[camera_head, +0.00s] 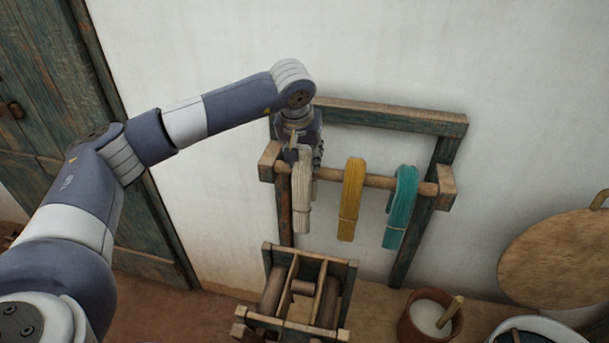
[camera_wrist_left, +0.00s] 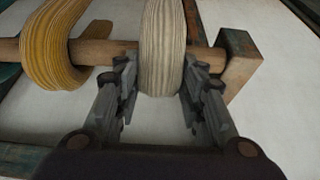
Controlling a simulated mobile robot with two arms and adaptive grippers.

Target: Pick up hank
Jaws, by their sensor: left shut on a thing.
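A white hank (camera_head: 302,205) hangs over the wooden rod at its left end. It also shows in the left wrist view (camera_wrist_left: 163,35), looped around the rod. My left gripper (camera_head: 303,155) comes down on the white hank from above, with one finger on each side, and is shut on it. In the left wrist view the fingers (camera_wrist_left: 160,75) flank the hank. A yellow hank (camera_head: 351,200) and a teal hank (camera_head: 400,208) hang farther right on the same rod (camera_head: 376,181). My right gripper is not in view.
The wooden rack (camera_head: 398,117) stands against the white wall. Below it is a wooden frame with rollers (camera_head: 310,255). A pot of white stuff (camera_head: 428,315) and a round tan disc (camera_head: 555,255) are at the lower right. A door (camera_head: 60,110) is at left.

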